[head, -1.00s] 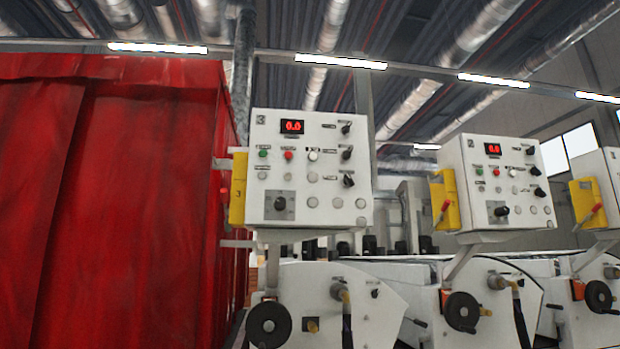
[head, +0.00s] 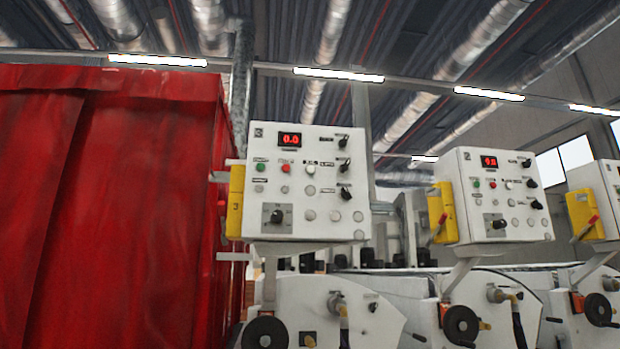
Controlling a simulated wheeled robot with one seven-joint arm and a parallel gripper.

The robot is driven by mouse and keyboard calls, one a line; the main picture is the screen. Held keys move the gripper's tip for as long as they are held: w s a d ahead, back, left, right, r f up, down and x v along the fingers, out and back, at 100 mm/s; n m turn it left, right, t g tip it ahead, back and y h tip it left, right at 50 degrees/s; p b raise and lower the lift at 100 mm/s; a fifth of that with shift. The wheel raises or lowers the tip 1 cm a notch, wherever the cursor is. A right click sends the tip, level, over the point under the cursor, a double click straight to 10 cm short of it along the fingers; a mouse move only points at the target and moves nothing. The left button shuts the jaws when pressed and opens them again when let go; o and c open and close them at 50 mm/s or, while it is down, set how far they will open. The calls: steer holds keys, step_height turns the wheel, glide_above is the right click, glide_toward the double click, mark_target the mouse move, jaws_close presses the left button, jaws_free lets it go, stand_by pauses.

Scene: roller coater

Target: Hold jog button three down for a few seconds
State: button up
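The control panel marked 3 (head: 325,225) is a white box left of centre in the head view. Its red display (head: 290,139) reads 0.0. Below the display sit a green button (head: 260,167), a red button (head: 286,168) and a white button (head: 310,169), with small labels too blurred to read. Dark switches run down its right side. A black knob (head: 277,215) on a grey plate is lower left, with several pale round buttons around it. I cannot tell from the labels which one is the jog button. My gripper is not in view.
A second panel marked 2 (head: 520,222) stands to the right, and part of a third (head: 598,190) at the right edge. Yellow boxes (head: 236,200) hang on the panels' left sides. White machine housings with handwheels (head: 265,333) are below. A red curtain (head: 110,200) fills the left.

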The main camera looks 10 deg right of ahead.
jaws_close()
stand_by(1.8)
